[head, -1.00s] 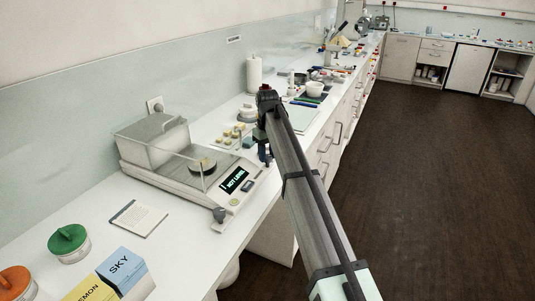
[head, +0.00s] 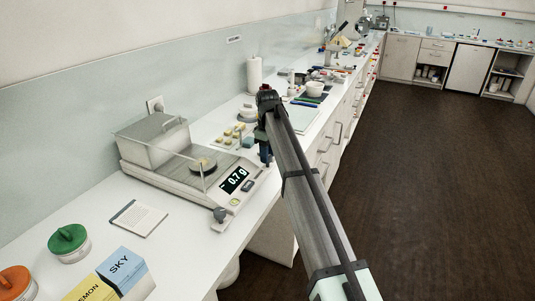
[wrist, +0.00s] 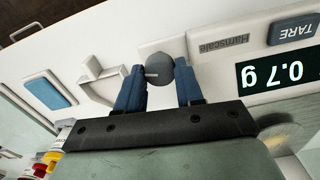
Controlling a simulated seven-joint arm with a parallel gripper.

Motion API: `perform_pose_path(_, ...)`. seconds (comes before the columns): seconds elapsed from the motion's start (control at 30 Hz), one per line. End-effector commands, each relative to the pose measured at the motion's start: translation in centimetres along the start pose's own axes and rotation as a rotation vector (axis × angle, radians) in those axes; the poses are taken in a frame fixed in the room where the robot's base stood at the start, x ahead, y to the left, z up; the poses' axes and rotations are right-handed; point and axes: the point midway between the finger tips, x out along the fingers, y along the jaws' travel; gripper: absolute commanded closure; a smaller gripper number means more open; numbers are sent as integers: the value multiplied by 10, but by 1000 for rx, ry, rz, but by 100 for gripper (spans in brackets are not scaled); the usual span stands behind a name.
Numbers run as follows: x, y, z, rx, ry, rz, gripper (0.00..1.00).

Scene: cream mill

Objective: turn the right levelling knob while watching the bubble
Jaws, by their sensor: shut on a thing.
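The white balance (head: 165,170) stands on the bench in the head view, with a pan (head: 203,166) on top. Its display (head: 235,180) reads about 0.7 g and also shows upside down in the wrist view (wrist: 285,72). The right levelling knob (wrist: 160,67) is a round dark grey knob with a pale line, between my blue fingers in the wrist view. My gripper (wrist: 159,76) is shut on it. In the head view my gripper (head: 265,153) is at the balance's right front corner and hides that knob. A small greenish round spot (head: 234,202), perhaps the bubble level, is too small to read.
The left knob (head: 219,214) is at the balance's near front corner. A notepad (head: 138,218), a green-lidded jar (head: 69,243) and a blue SKY box (head: 122,271) stand nearer. Small yellow-topped items (head: 232,135) stand behind my gripper. The floor right of the bench is clear.

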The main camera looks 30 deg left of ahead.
Motion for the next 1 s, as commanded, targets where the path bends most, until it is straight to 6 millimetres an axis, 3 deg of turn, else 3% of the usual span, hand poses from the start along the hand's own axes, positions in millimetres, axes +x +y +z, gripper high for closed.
perform_pose_path(0.23,0,0,0,1,0,0,94)
perform_pose_path(0.27,0,0,0,1,0,1,62)
perform_pose_path(0.5,0,0,0,1,0,0,39)
perform_pose_path(0.83,-4,0,0,2,1,1,38)
perform_pose_path(1.0,-23,1,-1,2,1,1,38)
